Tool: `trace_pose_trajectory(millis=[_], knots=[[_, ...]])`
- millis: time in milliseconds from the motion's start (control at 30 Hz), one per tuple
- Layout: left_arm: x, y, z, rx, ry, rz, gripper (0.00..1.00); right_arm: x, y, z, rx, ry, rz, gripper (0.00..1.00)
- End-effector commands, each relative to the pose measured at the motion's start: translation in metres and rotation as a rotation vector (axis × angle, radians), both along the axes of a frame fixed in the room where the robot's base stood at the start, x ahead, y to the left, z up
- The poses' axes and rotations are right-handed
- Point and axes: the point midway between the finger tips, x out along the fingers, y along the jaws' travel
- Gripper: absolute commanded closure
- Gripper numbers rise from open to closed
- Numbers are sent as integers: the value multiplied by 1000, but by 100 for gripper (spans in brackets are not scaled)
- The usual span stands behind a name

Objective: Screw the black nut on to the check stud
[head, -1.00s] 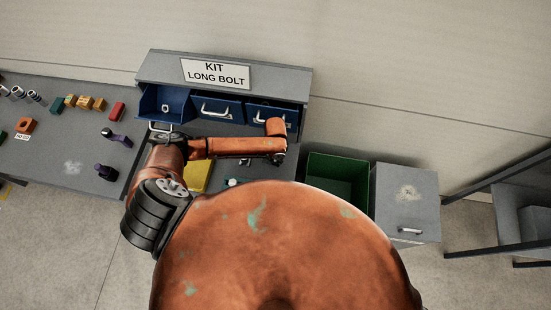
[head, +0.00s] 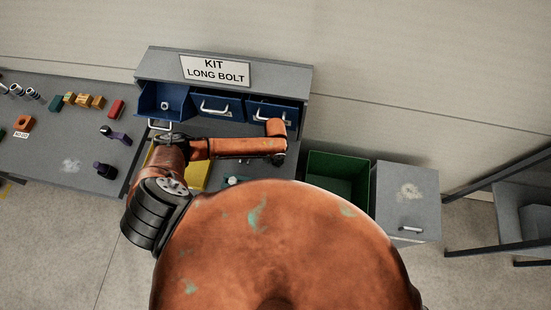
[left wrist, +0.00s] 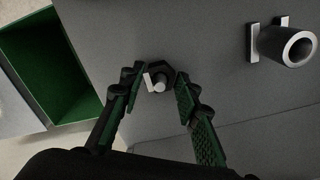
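In the left wrist view a black nut (left wrist: 163,71) sits by the bright end of a short pale stud (left wrist: 159,84) on the grey surface. It appears to be around the stud, but I cannot tell whether the threads engage. My left gripper (left wrist: 160,78) has its green-padded fingertips on both sides of the nut, with a small gap at the left one; it looks open. In the head view my left gripper (head: 278,157) is small and dark at the end of the orange arm, over the right part of the bench. The nut is not discernible there. My right gripper is not in view.
Blue drawers (head: 216,107) line the back of the bench, the left one open. A green bin (head: 338,172) and a grey cabinet (head: 407,200) stand right. A yellow tray (head: 196,178) lies under my arm.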

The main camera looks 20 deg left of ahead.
Motion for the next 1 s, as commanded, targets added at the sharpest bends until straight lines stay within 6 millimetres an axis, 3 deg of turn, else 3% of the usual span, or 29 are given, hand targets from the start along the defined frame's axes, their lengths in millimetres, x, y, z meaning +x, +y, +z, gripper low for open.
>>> trace_pose_trajectory(millis=[167,567,1000], knots=[[0,0,0,0,0,0,56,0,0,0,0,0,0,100],[1,0,9,0,-1,-1,56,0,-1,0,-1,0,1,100],[1,0,93,-1,-3,-2,56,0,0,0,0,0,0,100]])
